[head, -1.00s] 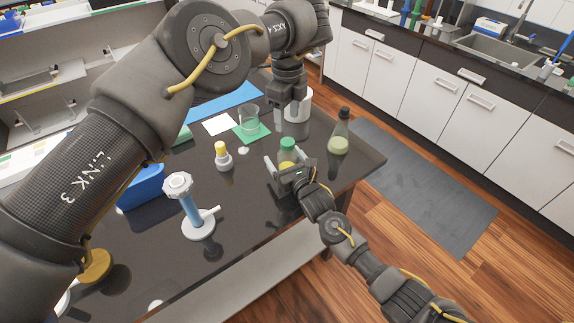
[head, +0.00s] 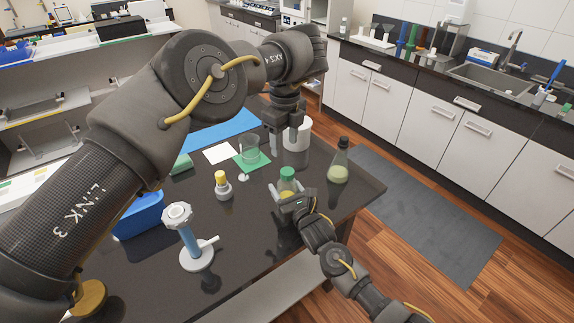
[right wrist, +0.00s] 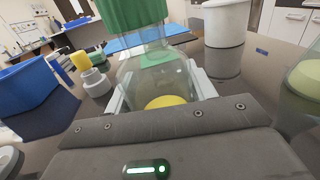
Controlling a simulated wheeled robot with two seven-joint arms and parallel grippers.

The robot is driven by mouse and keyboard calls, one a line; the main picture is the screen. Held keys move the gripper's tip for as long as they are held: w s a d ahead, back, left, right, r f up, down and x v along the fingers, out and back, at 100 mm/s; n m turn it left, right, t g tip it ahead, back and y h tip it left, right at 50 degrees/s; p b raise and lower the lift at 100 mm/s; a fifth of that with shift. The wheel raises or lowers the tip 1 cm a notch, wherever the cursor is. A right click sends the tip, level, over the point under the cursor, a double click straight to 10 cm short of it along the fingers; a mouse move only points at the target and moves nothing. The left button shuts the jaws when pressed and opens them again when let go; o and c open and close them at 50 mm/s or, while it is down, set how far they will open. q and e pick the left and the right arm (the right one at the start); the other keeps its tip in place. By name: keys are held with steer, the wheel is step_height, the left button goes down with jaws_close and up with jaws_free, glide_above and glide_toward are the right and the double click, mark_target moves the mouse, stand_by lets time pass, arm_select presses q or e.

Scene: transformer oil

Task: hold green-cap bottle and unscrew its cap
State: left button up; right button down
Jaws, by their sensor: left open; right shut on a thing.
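The green-cap bottle (head: 286,188) is clear with yellow content and stands upright near the right part of the black table. My right gripper (head: 289,199) is shut around its body from the front. In the right wrist view the clear bottle body (right wrist: 160,78) sits between the two fingers, with the green cap (right wrist: 132,12) above it. My left gripper (head: 277,128) is open and empty, pointing down, above and behind the bottle, near the white cylinder. The left fingertips are partly hard to make out against the dark table.
A white cylinder (head: 297,142), a dark-capped flask (head: 338,167) and a glass beaker on a green mat (head: 251,160) stand around the bottle. A yellow-capped small bottle (head: 222,186), a blue-and-white stand (head: 192,240) and a blue bin (head: 140,215) are to the left.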

mark_target(287, 171)
arm_select(q)
steer(key=m, duration=1.8)
steer(key=shift+f, duration=0.2)
steer(key=m, duration=0.2)
steer(key=shift+f+m, duration=0.1)
steer(key=shift+m, duration=0.2)
steer(key=m, duration=0.5)
steer(key=shift+s+d+f, duration=0.15)
steer(key=shift+f, duration=0.05)
steer(key=m, duration=0.4)
steer(key=shift+s+d+f+m, duration=0.1)
steer(key=shift+d+m, duration=0.05)
steer(key=shift+m, duration=0.25)
steer(key=m, duration=0.4)
steer(key=shift+f, duration=4.05)
